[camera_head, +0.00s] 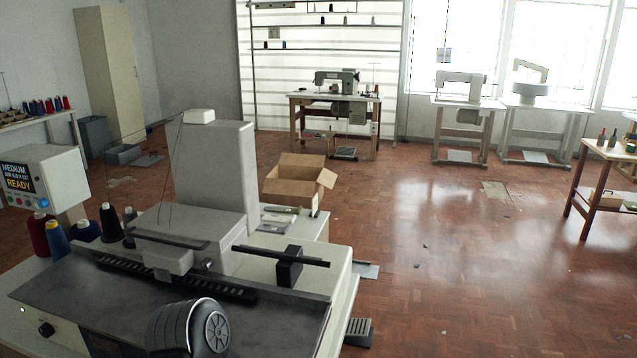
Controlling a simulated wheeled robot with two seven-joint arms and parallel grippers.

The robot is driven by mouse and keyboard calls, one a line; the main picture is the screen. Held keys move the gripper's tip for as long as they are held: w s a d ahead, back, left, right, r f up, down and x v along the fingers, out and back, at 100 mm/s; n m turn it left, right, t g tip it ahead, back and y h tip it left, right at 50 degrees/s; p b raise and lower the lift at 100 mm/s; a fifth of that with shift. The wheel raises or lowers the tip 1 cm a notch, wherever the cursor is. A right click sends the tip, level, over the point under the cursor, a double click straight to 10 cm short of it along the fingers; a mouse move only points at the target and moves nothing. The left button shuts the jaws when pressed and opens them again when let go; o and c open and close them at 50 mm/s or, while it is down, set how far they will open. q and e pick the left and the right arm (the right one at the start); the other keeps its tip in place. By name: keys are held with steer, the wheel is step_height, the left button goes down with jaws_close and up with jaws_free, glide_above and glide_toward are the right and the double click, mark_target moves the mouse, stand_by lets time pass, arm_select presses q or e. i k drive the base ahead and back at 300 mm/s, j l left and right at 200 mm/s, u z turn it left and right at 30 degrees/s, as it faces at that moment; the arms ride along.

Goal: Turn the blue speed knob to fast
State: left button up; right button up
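The control box (60,178) stands at the left edge. Its screen (18,179) reads MEDIUM on the top line and READY in yellow, with a small unclear line between them. A small blue round control (43,202) sits at the lower part of the box's front, below the screen. It looks like the blue speed knob, but it is too small to show a pointer or marks. Smaller coloured spots lie beside it. Neither of my grippers shows in the head view. A dark rounded joint of my arm shows at the bottom, over the machine table.
The grey buttonhole machine (215,170) stands on its table (120,295). Several thread cones, including a blue one (55,240), stand below the control box. An open carton (298,182) stands behind. The floor at right is mostly clear.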

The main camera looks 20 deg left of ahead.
mark_target(42, 203)
steer(key=k+j, duration=0.1)
steer(key=j, duration=0.3)
steer(key=k+j, duration=0.15)
steer(key=j, duration=0.2)
steer(key=k+j, duration=0.1)
steer(key=j, duration=0.3)
steer(key=k+j, duration=0.15)
steer(key=j, duration=0.25)
steer(key=k+j, duration=0.1)
steer(key=j, duration=0.25)
steer(key=k+j, duration=0.15)
steer(key=j, duration=0.25)
steer(key=k+j, duration=0.1)
steer(key=j, duration=0.3)
steer(key=k+j, duration=0.15)
steer(key=j, duration=0.2)
